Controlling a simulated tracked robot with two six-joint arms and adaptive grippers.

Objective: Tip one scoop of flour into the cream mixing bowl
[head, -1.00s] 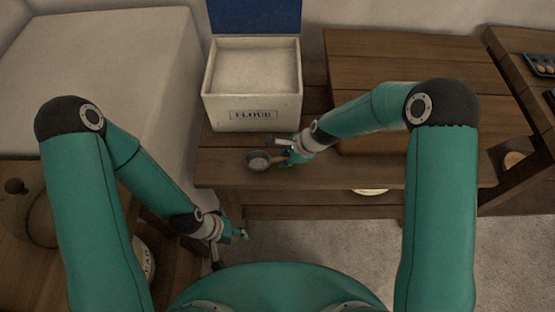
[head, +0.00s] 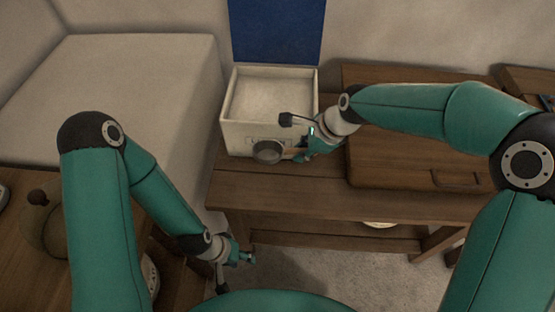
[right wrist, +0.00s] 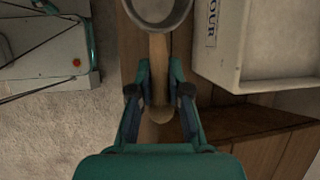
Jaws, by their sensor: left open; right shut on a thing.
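My right gripper (head: 295,140) is shut on the wooden handle of a scoop (head: 267,151). The scoop's round grey cup is in front of the flour box's front wall, below its rim. The right wrist view shows the handle between the fingers and part of the cup (right wrist: 157,8); I cannot tell whether flour is in it. The cream flour box (head: 236,136) stands on the bench with its blue lid raised and pale flour (head: 270,98) inside. My left gripper (head: 238,268) is open and empty, low at the left. I cannot make out the cream mixing bowl for sure.
A wooden chest (head: 400,172) stands right of the flour box. The bench front (head: 300,190) is bare. A pale rounded thing (head: 380,224) shows partly on the bench's lower shelf. A pale block (head: 140,80) is at the left, above a wooden surface (head: 25,270).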

